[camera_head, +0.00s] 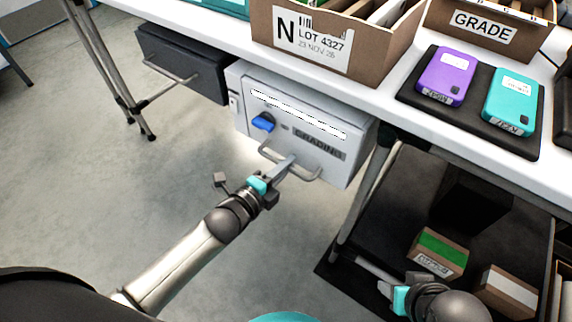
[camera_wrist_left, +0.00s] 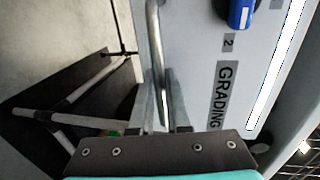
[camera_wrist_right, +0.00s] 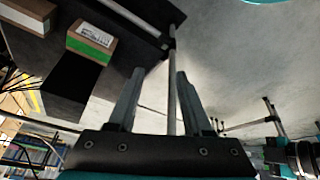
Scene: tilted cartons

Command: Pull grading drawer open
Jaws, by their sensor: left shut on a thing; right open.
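The grading drawer (camera_head: 300,125) is a light grey box under the white table, with a blue knob (camera_head: 263,122), a label reading GRADING and a bar handle (camera_head: 312,176) on its front. My left gripper (camera_head: 285,168) is at this handle. In the left wrist view the fingers (camera_wrist_left: 163,115) are shut on the metal handle bar (camera_wrist_left: 155,60), beside the GRADING label (camera_wrist_left: 222,95). My right gripper (camera_wrist_right: 158,100) is open and empty; in the head view it is at the lower right (camera_head: 385,290), by the dark shelf. Its fingers straddle a grey leg in the picture, without clear contact.
A dark drawer (camera_head: 185,62) hangs left of the grading drawer. The white table (camera_head: 375,97) carries a lot carton (camera_head: 330,50), a GRADE carton (camera_head: 480,22) and a black tray (camera_head: 480,137) with purple and teal devices. Small boxes (camera_head: 438,252) lie on the low shelf. Floor at left is clear.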

